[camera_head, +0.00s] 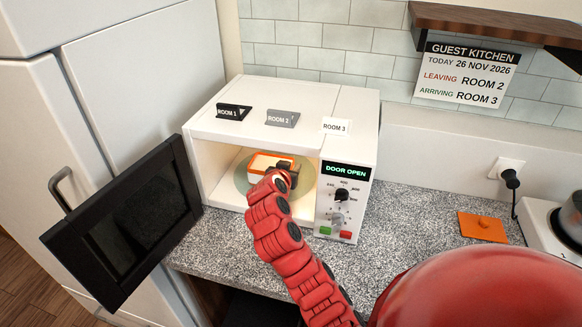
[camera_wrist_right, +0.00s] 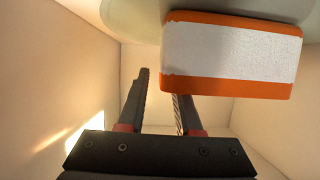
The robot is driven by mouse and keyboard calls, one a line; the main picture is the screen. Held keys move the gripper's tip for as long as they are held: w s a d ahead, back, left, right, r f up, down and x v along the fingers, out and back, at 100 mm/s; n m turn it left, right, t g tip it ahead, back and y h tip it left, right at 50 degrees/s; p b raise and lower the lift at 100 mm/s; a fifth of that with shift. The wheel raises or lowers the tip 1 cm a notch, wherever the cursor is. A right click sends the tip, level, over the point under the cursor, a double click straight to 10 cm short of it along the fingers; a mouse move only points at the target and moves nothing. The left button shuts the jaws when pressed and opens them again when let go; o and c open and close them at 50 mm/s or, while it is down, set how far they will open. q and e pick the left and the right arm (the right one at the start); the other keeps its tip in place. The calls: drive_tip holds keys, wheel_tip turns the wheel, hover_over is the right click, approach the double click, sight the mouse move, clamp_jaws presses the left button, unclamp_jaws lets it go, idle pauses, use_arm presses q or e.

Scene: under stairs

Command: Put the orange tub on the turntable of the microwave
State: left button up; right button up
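The orange tub (camera_head: 268,164), with white on it, sits on the pale green turntable (camera_head: 242,183) inside the open microwave (camera_head: 215,150). In the right wrist view the tub (camera_wrist_right: 230,55) shows a white panel on an orange side, against the turntable (camera_wrist_right: 130,18) at the top of the picture. My right gripper (camera_head: 288,168) reaches into the microwave beside the tub, at its right in the head view. My left gripper is not in view.
The black microwave door (camera_head: 130,220) stands open to the left. The display (camera_head: 346,171) reads DOOR OPEN. Small room tags stand on top of the microwave. An orange square lid (camera_head: 482,227) lies on the granite counter (camera_head: 410,215), near a white appliance (camera_head: 545,225). A wall sign (camera_head: 467,75) hangs behind.

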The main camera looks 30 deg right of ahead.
drive_tip(key=shift+s+a+r, duration=0.1)
drive_tip(key=shift+a, duration=0.15)
drive_tip(key=b+v, duration=0.3)
drive_tip(key=v, duration=0.5)
drive_tip(key=p+v, duration=0.1)
drive_tip(key=v, duration=0.2)
drive_tip(key=shift+s+a+r+p, duration=0.15)
drive_tip(key=shift+s+r+p, duration=0.05)
drive_tip(key=shift+s+p, duration=0.1)
